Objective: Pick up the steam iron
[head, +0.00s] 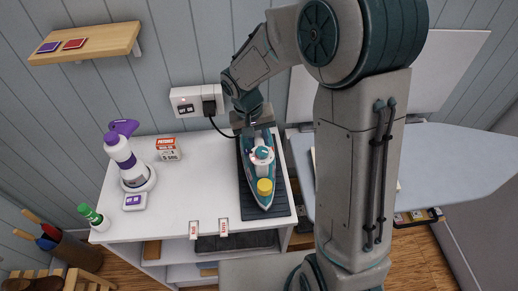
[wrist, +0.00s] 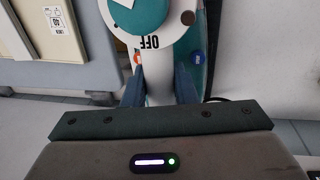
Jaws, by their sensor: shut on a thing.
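The steam iron (head: 263,172) is white and teal with a yellow cap near its tip. In the head view it lies along a dark ribbed mat (head: 283,203) on the white counter, its tip toward the front edge. My gripper (head: 254,122) is at the iron's rear end, reaching down from behind. In the wrist view the iron (wrist: 158,60) fills the top middle, with a teal dial marked OFF. My gripper's fingers (wrist: 158,90) stand on both sides of its white handle part and are shut on it. I cannot tell whether the iron is clear of the mat.
A wall outlet (head: 197,101) with a black plug and cord is just left of the gripper. A purple and white bottle (head: 124,158), a small box (head: 167,149) and a green-capped bottle (head: 92,216) stand on the counter's left. An ironing board (head: 440,160) is at right.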

